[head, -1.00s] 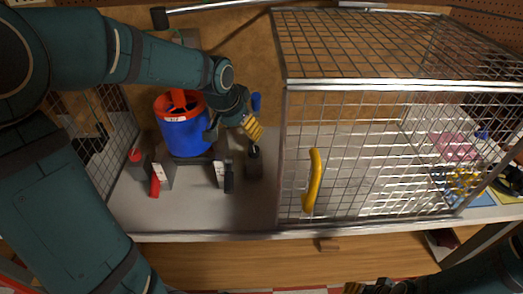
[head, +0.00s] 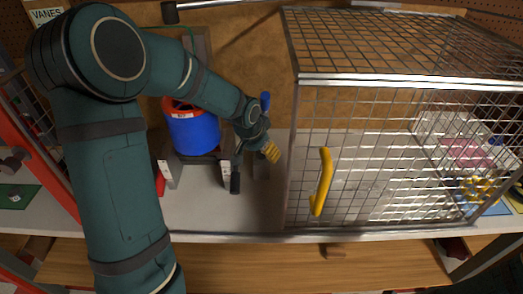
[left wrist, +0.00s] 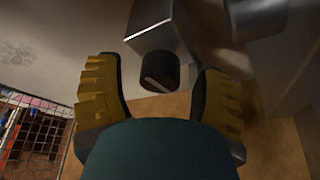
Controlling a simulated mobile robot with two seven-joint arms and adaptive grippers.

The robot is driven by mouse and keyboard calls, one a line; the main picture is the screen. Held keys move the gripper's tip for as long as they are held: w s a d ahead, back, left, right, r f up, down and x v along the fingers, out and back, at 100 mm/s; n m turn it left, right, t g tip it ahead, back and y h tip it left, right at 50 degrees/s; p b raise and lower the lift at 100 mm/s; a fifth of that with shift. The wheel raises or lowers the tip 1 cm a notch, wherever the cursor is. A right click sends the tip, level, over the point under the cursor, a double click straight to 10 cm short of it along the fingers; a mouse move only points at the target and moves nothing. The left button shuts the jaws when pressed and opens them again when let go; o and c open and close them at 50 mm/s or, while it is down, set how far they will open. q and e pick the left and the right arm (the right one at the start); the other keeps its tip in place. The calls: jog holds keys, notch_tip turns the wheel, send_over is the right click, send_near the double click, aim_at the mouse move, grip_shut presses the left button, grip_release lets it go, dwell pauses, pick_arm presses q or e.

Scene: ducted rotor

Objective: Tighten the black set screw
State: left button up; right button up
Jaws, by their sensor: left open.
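A black round screw head with a slot (left wrist: 158,72) shows in the left wrist view, below a grey metal block (left wrist: 165,28). I take it to be the set screw. My left gripper (left wrist: 158,95) is open, its yellow ridged fingers on either side of the screw head; contact is not clear. In the head view, my left gripper (head: 262,151) is to the right of the blue duct with the red rim (head: 195,132). There the gripper and arm hide the screw. My right gripper is not in view.
A wire cage (head: 375,78) with a yellow handle (head: 322,182) stands close to the right of my left gripper. The grey bench front (head: 205,215) is clear.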

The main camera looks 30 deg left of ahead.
pick_arm(q)
grip_shut()
jog(key=shift+s+r+m+p, duration=0.1)
jog(key=shift+m+p, duration=0.3)
jog(key=shift+p, duration=0.05)
jog(key=shift+m, duration=0.3)
jog(key=shift+h, duration=0.3)
